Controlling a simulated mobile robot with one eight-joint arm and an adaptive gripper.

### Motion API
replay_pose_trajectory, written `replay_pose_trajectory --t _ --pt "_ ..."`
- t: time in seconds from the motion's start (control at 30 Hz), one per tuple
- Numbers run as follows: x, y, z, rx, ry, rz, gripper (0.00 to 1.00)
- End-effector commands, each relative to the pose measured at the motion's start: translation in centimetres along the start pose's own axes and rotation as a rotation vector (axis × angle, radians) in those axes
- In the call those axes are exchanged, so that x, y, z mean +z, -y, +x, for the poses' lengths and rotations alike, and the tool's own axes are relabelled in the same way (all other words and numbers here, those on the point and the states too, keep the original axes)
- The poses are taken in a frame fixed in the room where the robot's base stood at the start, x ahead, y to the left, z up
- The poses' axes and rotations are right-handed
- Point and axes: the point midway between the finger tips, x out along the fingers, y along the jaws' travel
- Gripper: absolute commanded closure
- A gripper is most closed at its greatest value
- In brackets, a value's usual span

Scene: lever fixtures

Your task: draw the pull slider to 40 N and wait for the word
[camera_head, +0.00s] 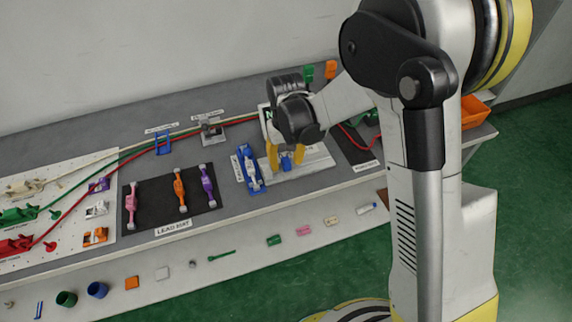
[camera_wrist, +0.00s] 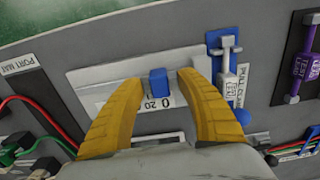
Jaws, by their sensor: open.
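The pull slider's blue block (camera_wrist: 158,84) stands on a pale grey plate (camera_wrist: 95,72) with a printed scale (camera_wrist: 160,103), where 0 and 20 are readable. The block is near these figures; its exact reading is not clear. My gripper (camera_wrist: 160,80) is open, its yellow fingers on either side of the block, with a gap showing at the tips. In the head view, my gripper (camera_head: 286,157) is over the plate with the blue block (camera_head: 286,164) between its fingers. The rest of the scale is partly hidden by the fingers and wrist.
A blue clamp fixture (camera_head: 248,168) stands just left of the plate. The lead mat (camera_head: 150,217) holds pink, orange and purple leads. Red and green cables (camera_wrist: 35,110) run by the port mat. Small parts line the front ledge (camera_head: 210,262).

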Motion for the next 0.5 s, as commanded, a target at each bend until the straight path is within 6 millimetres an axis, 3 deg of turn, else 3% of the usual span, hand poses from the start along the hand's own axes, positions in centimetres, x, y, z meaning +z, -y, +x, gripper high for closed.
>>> replay_pose_trajectory --t 0.33,0.47,0.5 --pt "0.02 -0.01 0.38 0.0 0.0 0.0 0.58" --pt "0.02 -0.01 0.38 0.0 0.0 0.0 0.98" --pt "0.02 -0.01 0.38 0.0 0.0 0.0 1.0"
